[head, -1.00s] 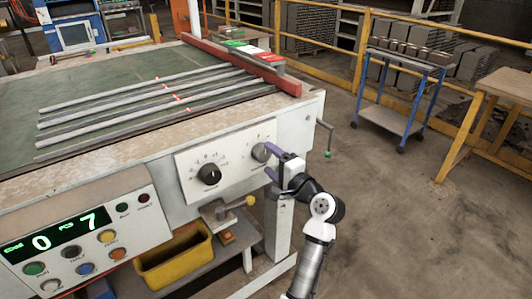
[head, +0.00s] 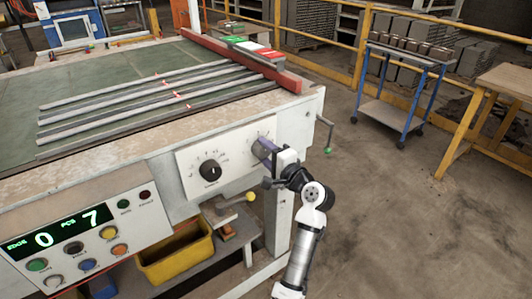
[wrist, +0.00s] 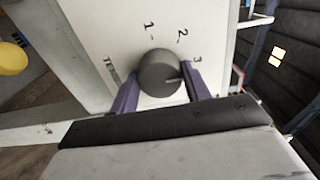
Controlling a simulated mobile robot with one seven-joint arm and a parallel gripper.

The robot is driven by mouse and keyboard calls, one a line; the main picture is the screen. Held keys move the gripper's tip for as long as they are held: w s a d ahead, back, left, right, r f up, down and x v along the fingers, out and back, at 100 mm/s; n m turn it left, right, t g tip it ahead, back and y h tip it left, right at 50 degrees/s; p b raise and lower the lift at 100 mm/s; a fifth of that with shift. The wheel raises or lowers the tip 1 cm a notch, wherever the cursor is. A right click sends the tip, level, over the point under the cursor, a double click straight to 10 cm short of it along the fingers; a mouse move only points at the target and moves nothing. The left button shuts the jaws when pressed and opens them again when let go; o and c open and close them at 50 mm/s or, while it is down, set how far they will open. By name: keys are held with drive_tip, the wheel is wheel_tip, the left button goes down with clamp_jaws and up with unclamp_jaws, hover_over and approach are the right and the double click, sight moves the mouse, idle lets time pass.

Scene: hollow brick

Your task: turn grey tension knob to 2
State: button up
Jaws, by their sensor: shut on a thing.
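The grey tension knob (head: 257,148) is on the right part of the white panel on the machine's front. In the wrist view, the round grey knob (wrist: 158,72) sits between my two purple fingers. Its pointer line points right, a little below the printed 3 and close to the right finger. The numerals 1 and 2 are printed above the knob. My gripper (head: 266,156) is shut on the knob, with one finger on each side (wrist: 160,88). My fingers partly cover the knob in the head view.
A black knob (head: 210,170) with its own dial is left of the grey one. A yellow-knobbed lever (head: 250,197) is just below my gripper. A green-tipped crank (head: 327,149) hangs at the machine's right corner.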

drive_tip(key=shift+f+n+b, duration=0.15)
drive_tip(key=shift+n+b, duration=0.15)
drive_tip(key=shift+b, duration=0.15)
drive_tip(key=shift+n, duration=0.3)
drive_tip(key=n+b, duration=0.3)
drive_tip(key=b, duration=0.1)
drive_tip(key=shift+f+n, duration=0.1)
drive_tip(key=shift+n, duration=0.3)
drive_tip(key=shift+r+n+b, duration=0.2)
drive_tip(key=shift+n+b, duration=1.45)
drive_tip(key=shift+n, duration=0.15)
drive_tip(key=o, duration=1)
